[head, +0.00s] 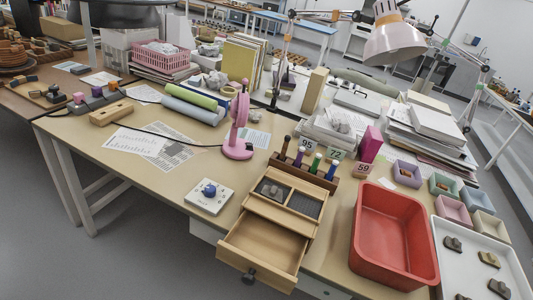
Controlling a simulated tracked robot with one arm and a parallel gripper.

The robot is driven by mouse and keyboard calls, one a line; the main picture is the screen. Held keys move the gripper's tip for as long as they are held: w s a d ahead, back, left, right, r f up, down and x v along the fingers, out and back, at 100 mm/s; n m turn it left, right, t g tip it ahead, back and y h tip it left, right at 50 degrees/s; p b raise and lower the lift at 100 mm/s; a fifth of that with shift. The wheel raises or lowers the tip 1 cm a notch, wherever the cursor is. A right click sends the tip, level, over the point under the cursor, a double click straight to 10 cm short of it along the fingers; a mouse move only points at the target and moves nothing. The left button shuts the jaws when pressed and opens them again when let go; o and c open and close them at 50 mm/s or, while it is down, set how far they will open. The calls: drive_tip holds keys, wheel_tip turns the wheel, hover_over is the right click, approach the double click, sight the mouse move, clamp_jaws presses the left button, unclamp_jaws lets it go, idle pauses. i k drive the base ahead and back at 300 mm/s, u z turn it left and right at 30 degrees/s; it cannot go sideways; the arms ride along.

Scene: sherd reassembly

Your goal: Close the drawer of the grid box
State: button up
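The grid box (281,215) is a light wooden box near the front edge of the table, right of the middle of the view. Its top has dark-lined compartments, and a small grey piece lies in the left one. Its drawer (262,245) is pulled out toward the camera and juts past the table's front edge. The drawer looks empty. A dark knob (250,277) is on the drawer's front. My gripper is not in view, and nothing is seen touching the drawer.
A red tub (392,240) stands close right of the box, and a white tray (478,262) with sherds lies beyond it. A rack of coloured tools (304,172) stands behind. Floor in front is clear.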

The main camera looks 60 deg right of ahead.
sight(271, 253)
drive_tip(key=z, duration=0.05)
drive_tip(key=k, duration=1.75)
drive_tip(key=z, duration=0.6)
drive_tip(key=i, duration=1)
drive_tip(key=z, duration=0.05)
